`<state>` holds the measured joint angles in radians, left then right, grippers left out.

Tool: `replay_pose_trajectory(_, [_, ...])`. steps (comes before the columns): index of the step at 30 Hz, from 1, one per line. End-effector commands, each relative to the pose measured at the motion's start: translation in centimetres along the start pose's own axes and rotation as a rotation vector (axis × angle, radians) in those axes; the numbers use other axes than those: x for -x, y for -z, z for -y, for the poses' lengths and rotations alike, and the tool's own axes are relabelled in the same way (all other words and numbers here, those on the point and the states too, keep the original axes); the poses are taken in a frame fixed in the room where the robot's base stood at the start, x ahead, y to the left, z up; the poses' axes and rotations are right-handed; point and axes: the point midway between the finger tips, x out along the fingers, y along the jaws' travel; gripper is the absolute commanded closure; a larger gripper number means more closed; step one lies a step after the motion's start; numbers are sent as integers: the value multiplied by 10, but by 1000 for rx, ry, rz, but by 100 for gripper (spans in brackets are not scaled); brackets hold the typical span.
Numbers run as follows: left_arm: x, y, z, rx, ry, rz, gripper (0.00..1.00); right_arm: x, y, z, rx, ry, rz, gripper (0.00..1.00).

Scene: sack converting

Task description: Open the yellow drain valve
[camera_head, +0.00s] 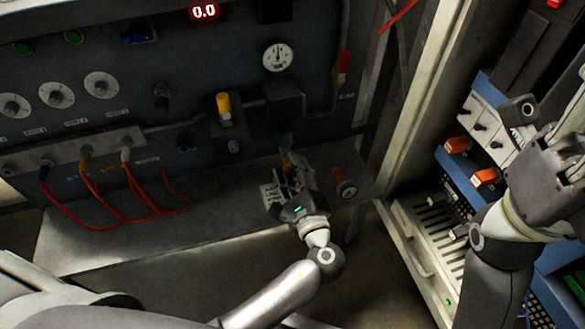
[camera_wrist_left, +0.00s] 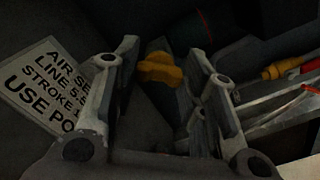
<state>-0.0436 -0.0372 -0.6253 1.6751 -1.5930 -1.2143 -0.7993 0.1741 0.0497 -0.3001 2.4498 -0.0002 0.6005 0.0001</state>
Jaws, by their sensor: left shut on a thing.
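The yellow drain valve (camera_head: 287,157) hangs under a dim bluish bowl (camera_head: 284,140) on the dark panel. In the left wrist view the yellow valve (camera_wrist_left: 160,68) sits between the fingers. My left gripper (camera_head: 286,174) reaches up to it from below and is shut on it; the gripper (camera_wrist_left: 158,85) also shows in the wrist view. The fingers hide part of the valve. My right gripper (camera_head: 562,165) is far right, away from the valve, and its fingers are too unclear to read.
A yellow-topped knob (camera_head: 223,108) and a pressure gauge (camera_head: 278,57) are on the panel. Red hoses (camera_head: 125,216) loop over the shelf (camera_head: 85,245) at left. A round red-and-black part (camera_head: 345,185) is just right of my left gripper. A printed label (camera_wrist_left: 45,85) is nearby.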

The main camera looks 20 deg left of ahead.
Motion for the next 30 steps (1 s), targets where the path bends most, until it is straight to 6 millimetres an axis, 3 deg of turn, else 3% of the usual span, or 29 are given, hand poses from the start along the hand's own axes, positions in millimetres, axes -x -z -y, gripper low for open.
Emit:
replay_pose_trajectory(15, [0, 1, -3, 346, -2, 0, 85, -2, 3, 2, 3, 9, -22, 60])
replay_pose_trajectory(30, [1, 1, -3, 413, -3, -1, 85, -6, 4, 2, 4, 11, -29, 60])
